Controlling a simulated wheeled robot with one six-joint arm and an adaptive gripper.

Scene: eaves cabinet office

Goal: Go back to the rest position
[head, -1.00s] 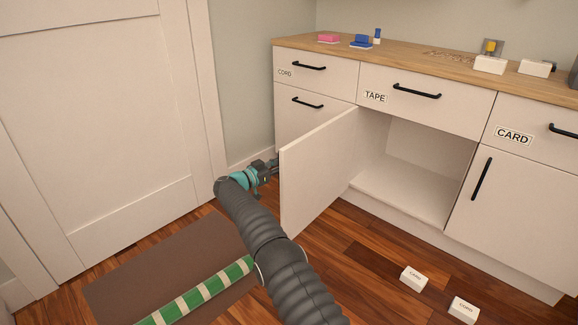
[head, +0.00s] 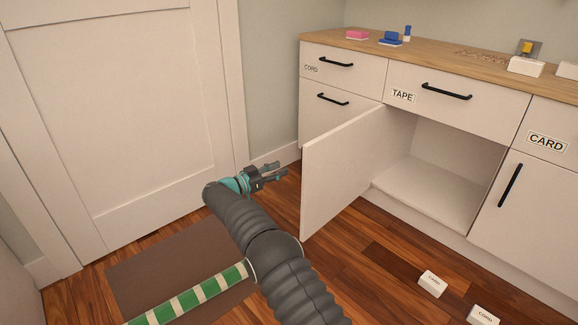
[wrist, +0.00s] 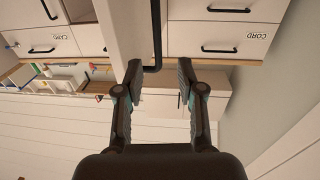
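My gripper (head: 277,173) is at the end of my arm, left of the open cabinet door (head: 338,170) in the head view. Its two fingers stand apart and hold nothing in the wrist view (wrist: 160,78). The door stands swung out from the cabinet under the TAPE drawer (head: 440,102). The door's black handle (wrist: 157,35) shows ahead of the fingers in the wrist view, with a gap that I cannot judge exactly. The opened compartment (head: 430,190) looks empty where visible.
Small white boxes labelled CARD (head: 432,283) and CORD (head: 481,315) lie on the wooden floor at right. A brown mat (head: 150,270) lies below the closed white room door (head: 120,110). The countertop (head: 450,55) holds a pink block (head: 357,35), blue items (head: 391,38) and a white box (head: 525,66).

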